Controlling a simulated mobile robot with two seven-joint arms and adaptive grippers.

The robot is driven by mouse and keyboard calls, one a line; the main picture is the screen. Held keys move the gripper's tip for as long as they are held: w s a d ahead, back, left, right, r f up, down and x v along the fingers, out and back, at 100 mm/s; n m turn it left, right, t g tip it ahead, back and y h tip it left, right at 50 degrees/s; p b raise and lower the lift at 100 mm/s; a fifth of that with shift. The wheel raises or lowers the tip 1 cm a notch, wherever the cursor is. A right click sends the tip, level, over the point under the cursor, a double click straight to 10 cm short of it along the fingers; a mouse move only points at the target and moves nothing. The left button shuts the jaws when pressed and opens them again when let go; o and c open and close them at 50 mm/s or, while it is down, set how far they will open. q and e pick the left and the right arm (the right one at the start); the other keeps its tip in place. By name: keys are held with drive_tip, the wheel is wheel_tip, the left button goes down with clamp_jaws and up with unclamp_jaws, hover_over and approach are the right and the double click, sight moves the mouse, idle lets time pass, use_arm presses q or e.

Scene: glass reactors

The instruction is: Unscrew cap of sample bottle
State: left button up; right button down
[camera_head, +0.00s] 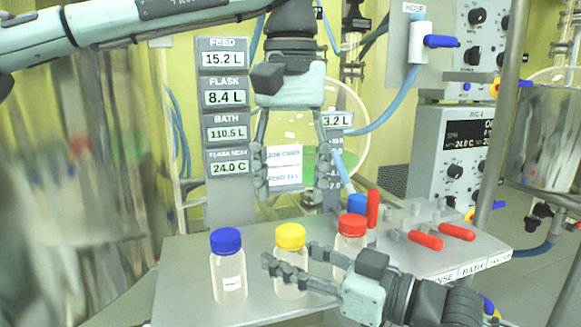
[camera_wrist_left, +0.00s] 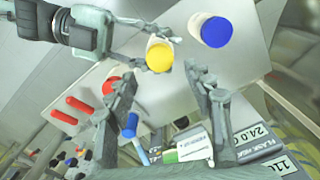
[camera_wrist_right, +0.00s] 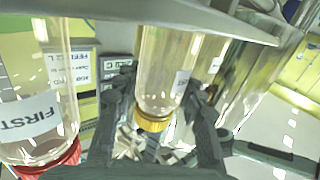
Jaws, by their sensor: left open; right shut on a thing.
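The yellow-capped bottle (camera_head: 290,284) stands upright on the grey table in the head view, between the other two bottles. Its yellow cap (camera_head: 290,236) is on its neck. My right gripper (camera_head: 290,254) comes in from the right and is shut on this bottle below the cap. The right wrist view shows the bottle (camera_wrist_right: 165,75) between its fingers. My left gripper (camera_head: 291,178) points down, open and empty, above the yellow cap. In the left wrist view the yellow cap (camera_wrist_left: 159,56) shows between and beyond the open fingers. A blue-capped bottle (camera_head: 229,276) stands left; a red-capped bottle (camera_head: 350,246) stands right, partly hidden.
Red handles (camera_head: 425,240) and grey fittings lie on the table's right part. A blue fitting (camera_head: 357,203) with a tube stands behind the red cap. A display column (camera_head: 225,190) stands behind, and a control box (camera_head: 455,150) is at right. The table's left front (camera_head: 190,290) is bare.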

sight(290, 230)
use_arm(q)
wheel_tip(290, 230, down, 6)
drive_tip(key=shift+f, duration=0.1)
idle(0.4)
